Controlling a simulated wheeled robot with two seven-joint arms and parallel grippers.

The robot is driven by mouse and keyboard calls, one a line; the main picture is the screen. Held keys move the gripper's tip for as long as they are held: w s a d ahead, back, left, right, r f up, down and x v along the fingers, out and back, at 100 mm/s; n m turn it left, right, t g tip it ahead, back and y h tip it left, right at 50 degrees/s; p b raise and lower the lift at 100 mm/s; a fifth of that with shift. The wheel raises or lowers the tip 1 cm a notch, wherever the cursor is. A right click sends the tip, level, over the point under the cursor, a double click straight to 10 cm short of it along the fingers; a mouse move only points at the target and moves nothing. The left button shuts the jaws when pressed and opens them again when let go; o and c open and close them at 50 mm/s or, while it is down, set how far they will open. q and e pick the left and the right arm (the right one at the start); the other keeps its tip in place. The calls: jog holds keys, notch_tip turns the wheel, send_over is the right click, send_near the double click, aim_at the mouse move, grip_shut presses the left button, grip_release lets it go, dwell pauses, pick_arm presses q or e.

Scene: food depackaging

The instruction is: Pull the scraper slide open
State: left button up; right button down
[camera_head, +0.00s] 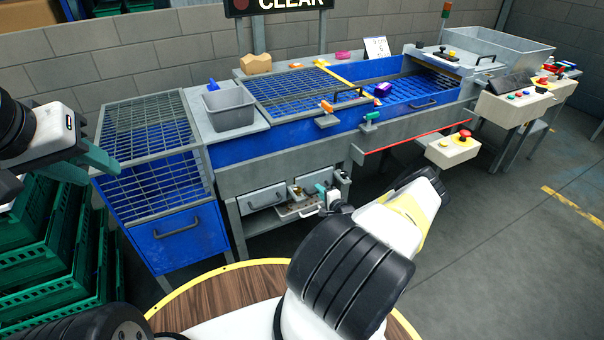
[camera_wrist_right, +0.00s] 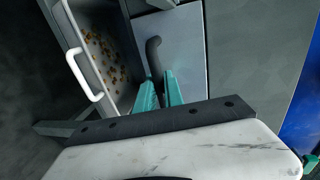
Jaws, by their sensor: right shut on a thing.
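The scraper slide appears to be the light grey panel (camera_wrist_right: 184,40) with a dark curved handle (camera_wrist_right: 153,52), beside the crumb tray in the right wrist view. My right gripper (camera_wrist_right: 160,88) has its teal fingers shut on the lower end of that handle. In the head view my right gripper (camera_head: 323,189) is low at the machine's under-frame, by the drawers. It hides the handle there. I see no clear gap showing how far the slide is out. My left gripper (camera_head: 102,158) hangs over the blue mesh bin at the left; its finger gap is unclear.
A grey tray with brown crumbs and a white handle (camera_wrist_right: 86,83) stands open beside the slide. A closed drawer (camera_head: 263,198) is left of it in the head view. A control box with a red button (camera_head: 454,148) juts out at the right. Green crates (camera_head: 45,255) stand at the left.

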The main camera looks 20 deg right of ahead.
jog(key=f+v, duration=0.2)
jog(key=v, duration=0.9)
jog(key=s+f+v, duration=0.1)
jog(key=f+v, duration=0.1)
jog(key=v, duration=1)
jog(key=shift+d+f, duration=0.25)
jog(key=shift+f, duration=0.15)
jog(key=shift+s, duration=0.1)
jog(key=c, duration=1.5)
grip_release()
jog(key=shift+o, duration=0.2)
jog(key=v, duration=0.7)
jog(key=shift+s, duration=0.4)
jog(key=shift+r, duration=0.1)
